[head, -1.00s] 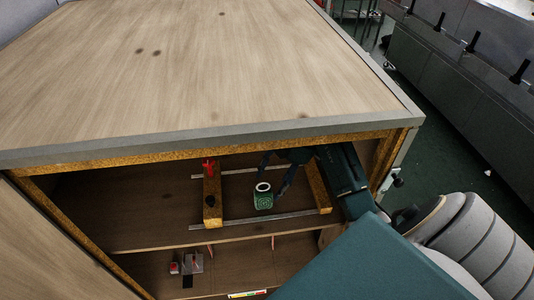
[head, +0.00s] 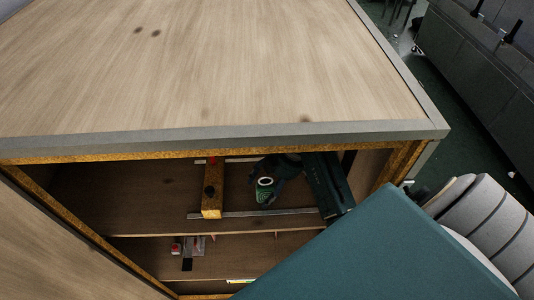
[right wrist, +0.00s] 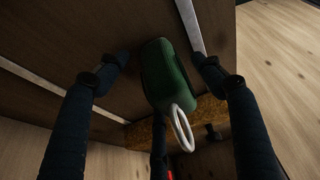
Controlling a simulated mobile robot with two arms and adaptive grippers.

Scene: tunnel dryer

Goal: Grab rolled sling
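The rolled sling is a green roll with a white loop at one end. It lies on the upper shelf inside the cabinet in the head view (head: 265,191). In the right wrist view the sling (right wrist: 163,78) sits between the dark fingers of my right gripper (right wrist: 160,72). Gaps show on both sides of it, so the gripper is open around it. In the head view my right gripper (head: 274,172) is at the sling, and its fingers partly hide it. My left gripper is out of view.
The wooden cabinet top (head: 220,75) overhangs the shelf. A wooden block (head: 212,192) and a metal rail (head: 250,214) lie near the sling. Small red and grey items (head: 188,247) stand on the lower shelf. Bare shelf lies to the left.

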